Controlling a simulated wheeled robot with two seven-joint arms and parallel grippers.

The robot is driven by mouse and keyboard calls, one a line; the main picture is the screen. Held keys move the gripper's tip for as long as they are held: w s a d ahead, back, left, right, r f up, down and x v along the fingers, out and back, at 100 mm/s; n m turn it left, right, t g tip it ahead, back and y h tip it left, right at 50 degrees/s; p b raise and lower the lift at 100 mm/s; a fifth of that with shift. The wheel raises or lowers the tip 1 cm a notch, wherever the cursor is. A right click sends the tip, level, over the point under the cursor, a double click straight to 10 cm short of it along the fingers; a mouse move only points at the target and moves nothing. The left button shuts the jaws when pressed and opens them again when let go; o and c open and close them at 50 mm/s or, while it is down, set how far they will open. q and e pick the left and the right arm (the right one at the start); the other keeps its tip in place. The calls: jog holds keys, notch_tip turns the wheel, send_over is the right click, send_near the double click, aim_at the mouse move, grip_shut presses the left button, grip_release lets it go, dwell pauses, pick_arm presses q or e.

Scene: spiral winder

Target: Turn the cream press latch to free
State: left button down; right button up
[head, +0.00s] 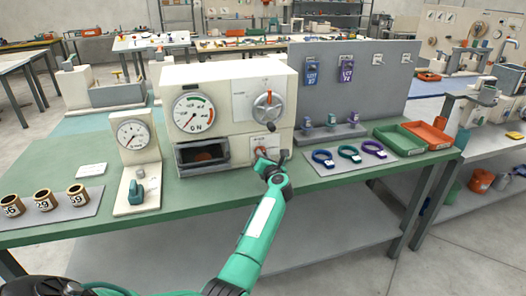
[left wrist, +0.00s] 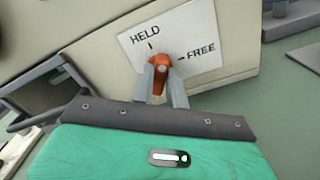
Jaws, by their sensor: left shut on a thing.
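The cream press (head: 225,110) stands on the green bench, with a round gauge, a dial and an open dark slot on its front. Its latch is a small orange lever (left wrist: 161,66) on a white plate (left wrist: 205,42) marked HELD and FREE, low on the right of the front. The HELD mark is up and left of the lever, the FREE mark to its right. I cannot tell which mark it points at. My left gripper (head: 266,158) is at the latch. In the left wrist view its fingers (left wrist: 161,88) are shut on the lever from both sides. My right gripper is not in view.
A smaller gauge stand (head: 136,150) is left of the press. Labelled cups (head: 43,200) stand at the far left. Coloured rings (head: 349,153) lie on a grey mat to the right, near green (head: 400,139) and orange (head: 430,134) trays.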

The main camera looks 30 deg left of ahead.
pick_arm(q)
jog(key=m+p, duration=0.5)
jog(key=m, duration=0.1)
jog(key=shift+d, duration=0.1)
jog(key=m+p, duration=0.2)
jog(key=shift+w+m, duration=0.1)
jog(key=shift+m, duration=0.3)
jog(key=shift+f+m+p, duration=0.2)
jog(key=shift+m+p, duration=0.6)
jog(key=shift+m, duration=0.4)
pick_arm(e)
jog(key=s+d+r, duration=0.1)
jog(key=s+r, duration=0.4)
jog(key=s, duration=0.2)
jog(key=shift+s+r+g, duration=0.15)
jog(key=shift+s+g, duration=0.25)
pick_arm(q)
jog(key=shift+m, duration=0.3)
jog(key=c, duration=1.4)
grip_release()
